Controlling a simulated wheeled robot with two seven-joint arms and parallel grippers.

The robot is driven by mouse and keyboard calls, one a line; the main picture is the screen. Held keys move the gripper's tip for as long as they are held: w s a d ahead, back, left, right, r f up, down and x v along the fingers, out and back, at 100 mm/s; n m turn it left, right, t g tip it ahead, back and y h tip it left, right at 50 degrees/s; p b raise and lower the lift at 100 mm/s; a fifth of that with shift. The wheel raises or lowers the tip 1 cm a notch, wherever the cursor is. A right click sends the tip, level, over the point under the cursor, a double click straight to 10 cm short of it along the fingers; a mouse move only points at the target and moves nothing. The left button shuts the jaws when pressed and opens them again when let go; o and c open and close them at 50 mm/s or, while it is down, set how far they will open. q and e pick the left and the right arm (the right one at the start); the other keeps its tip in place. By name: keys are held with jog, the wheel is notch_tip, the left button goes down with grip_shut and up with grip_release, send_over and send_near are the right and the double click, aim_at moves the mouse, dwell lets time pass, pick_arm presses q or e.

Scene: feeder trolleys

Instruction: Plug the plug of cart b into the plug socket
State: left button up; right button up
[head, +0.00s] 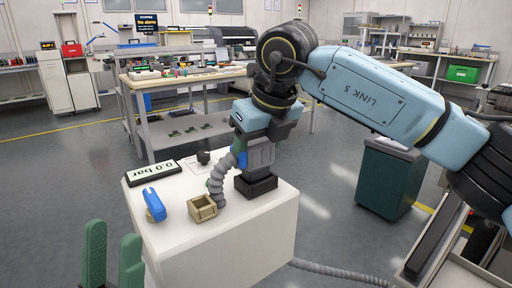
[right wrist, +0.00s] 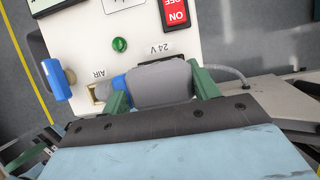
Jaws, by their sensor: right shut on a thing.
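The grey plug (head: 261,156) is held by my right gripper (head: 258,140), which is shut on it. The plug is upright, directly over the black socket (head: 256,187) on the white pedestal. I cannot tell whether it is touching, inside or just above the socket. In the right wrist view the plug (right wrist: 160,84) lies between the green fingers (right wrist: 163,90), below the 24 V label (right wrist: 167,50), and hides the socket. My left gripper (head: 113,262) is open and empty, in front of the pedestal at the lower left.
The pedestal (head: 225,242) carries a beige box (head: 202,208), a blue lever (head: 153,204), a 0.0 bar display (head: 154,172) and a grey ribbed hose (head: 216,182) close left of the plug. A red switch (right wrist: 175,14) shows in the wrist view. A dark green bin (head: 388,180) stands right.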

jog(key=shift+f, duration=0.8)
jog(key=o, duration=1.4)
